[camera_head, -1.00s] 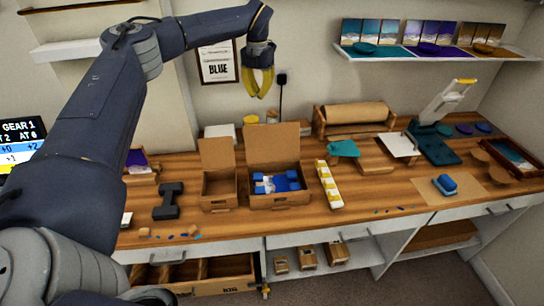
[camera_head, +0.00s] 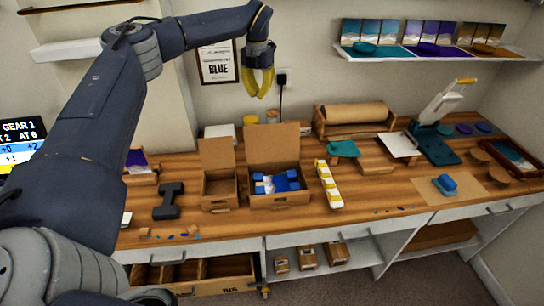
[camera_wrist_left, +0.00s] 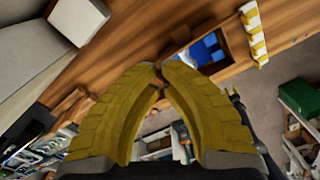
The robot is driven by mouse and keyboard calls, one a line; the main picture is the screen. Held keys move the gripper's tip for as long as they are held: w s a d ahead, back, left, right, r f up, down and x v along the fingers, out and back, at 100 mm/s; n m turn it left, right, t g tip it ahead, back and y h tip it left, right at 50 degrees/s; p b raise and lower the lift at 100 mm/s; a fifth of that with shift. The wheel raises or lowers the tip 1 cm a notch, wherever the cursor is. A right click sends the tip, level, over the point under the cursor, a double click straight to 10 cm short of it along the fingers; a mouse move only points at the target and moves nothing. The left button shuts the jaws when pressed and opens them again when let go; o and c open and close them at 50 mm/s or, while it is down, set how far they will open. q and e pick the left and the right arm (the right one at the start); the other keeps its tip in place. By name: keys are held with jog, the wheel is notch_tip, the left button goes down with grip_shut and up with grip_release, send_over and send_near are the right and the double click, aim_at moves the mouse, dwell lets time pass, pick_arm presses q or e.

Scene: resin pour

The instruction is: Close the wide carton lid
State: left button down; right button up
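The wide carton (camera_head: 280,199) stands on the wooden bench. Its brown lid (camera_head: 272,145) stands raised at the back, so the carton is open. Blue and white contents (camera_head: 276,183) show inside it. The blue contents also show in the left wrist view (camera_wrist_left: 208,48). My left gripper (camera_head: 261,96) has yellow fingers and hangs well above and behind the carton, near the wall, touching nothing. Its fingertips (camera_wrist_left: 160,80) come together in the left wrist view, with nothing held between them. My right gripper is not in view.
A narrower carton (camera_head: 219,203) with a raised lid stands just left. A white-and-yellow strip (camera_head: 329,185) lies to the right. A dark dumbbell-shaped piece (camera_head: 168,201) lies further left. A paper roll (camera_head: 353,112) sits behind to the right. Small chips lie along the front edge.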

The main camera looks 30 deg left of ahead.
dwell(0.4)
pick_arm(q)
notch_tip(320, 180, down, 6)
jog(key=shift+f, duration=0.25)
dwell(0.6)
dwell(0.4)
jog(key=s+d, duration=0.7)
jog(key=s, duration=0.3)
jog(key=shift+s+d, duration=0.2)
jog(key=shift+d, duration=0.2)
dwell(0.9)
dwell(0.7)
notch_tip(320, 180, up, 9)
dwell(0.7)
dwell(0.8)
